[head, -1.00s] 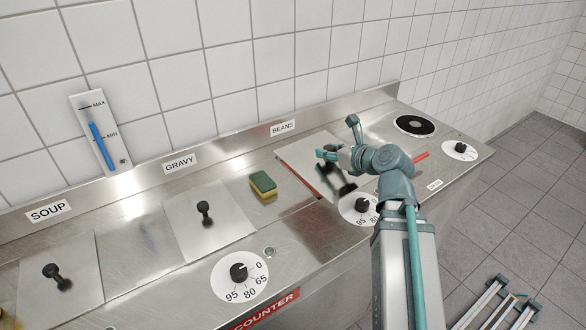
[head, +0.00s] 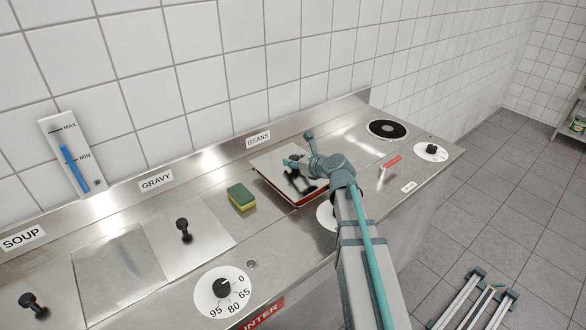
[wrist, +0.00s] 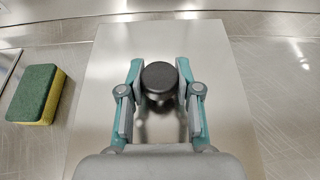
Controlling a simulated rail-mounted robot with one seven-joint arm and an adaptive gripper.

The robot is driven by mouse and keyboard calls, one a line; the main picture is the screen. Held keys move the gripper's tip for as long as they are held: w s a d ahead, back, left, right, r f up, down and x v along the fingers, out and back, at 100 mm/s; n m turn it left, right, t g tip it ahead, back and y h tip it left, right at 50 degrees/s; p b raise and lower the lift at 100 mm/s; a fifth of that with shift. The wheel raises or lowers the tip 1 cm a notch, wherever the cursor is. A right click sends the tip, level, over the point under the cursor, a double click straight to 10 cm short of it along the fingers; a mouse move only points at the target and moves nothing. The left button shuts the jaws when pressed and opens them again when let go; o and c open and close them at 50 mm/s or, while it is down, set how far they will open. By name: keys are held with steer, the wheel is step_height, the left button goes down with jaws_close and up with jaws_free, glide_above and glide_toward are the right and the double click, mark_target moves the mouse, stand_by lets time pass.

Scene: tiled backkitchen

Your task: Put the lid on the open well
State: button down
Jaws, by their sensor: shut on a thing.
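The steel lid (head: 274,167) lies over the well marked BEANS, and a thin red strip shows along its front edge. I cannot tell whether it is seated or slightly raised. My gripper (head: 297,165) is shut on the lid's black knob. In the wrist view the two fingers (wrist: 160,98) stand on either side of the knob (wrist: 160,78), and the square plate (wrist: 105,75) spreads beneath them.
A green-and-yellow sponge (head: 241,197) lies just left of the lid. The GRAVY lid (head: 203,240) and SOUP lid (head: 50,290) stand further left. A dial (head: 222,292) is in front.

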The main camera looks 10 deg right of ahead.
mark_target(293, 168)
steer(key=shift+w+f, duration=0.4)
steer(key=shift+w, duration=0.05)
steer(key=shift+f+p, duration=0.35)
steer(key=shift+f, duration=1.25)
steer(key=shift+f, duration=0.15)
steer(key=c, duration=0.8)
jaws_free()
steer(key=shift+r, duration=0.2)
steer(key=b+v, duration=0.1)
steer(key=v, duration=1.1)
steer(key=shift+d+f, duration=0.1)
steer(key=shift+d, duration=0.05)
steer(key=shift+b, duration=0.3)
